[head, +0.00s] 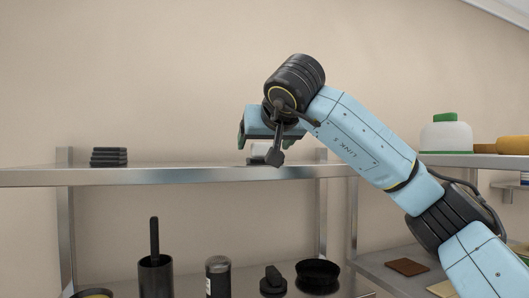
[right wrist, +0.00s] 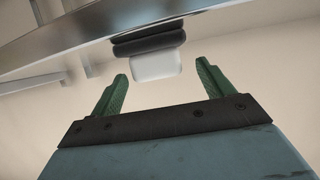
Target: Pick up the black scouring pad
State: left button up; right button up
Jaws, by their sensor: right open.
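Several black pads (head: 109,157) lie stacked on the metal shelf at the left of the head view. A second small stack is by my right gripper (head: 264,142), mostly hidden by it in the head view. In the right wrist view that stack has dark pads (right wrist: 148,40) against the shelf and a white block (right wrist: 156,66) on the side nearer my gripper. My right gripper (right wrist: 162,72) is open, its green fingers apart and the white block showing between and beyond them. Nothing is held. My left gripper is not in view.
The metal shelf (head: 190,176) runs across, with a bare stretch between the stacks. Below stand a black holder with a handle (head: 155,275), a dark canister (head: 218,277) and a black bowl (head: 317,275). A white container with a green top (head: 446,136) stands right.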

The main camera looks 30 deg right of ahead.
aim_at(263, 148)
jog(key=p+x, duration=0.1)
jog(key=x, duration=0.3)
jog(key=shift+d, duration=0.2)
jog(key=shift+w, duration=0.1)
jog(key=shift+c, duration=0.8)
jog(key=c, duration=0.9)
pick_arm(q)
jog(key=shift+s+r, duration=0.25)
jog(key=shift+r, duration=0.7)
pick_arm(e)
notch_tip(263, 148, up, 10)
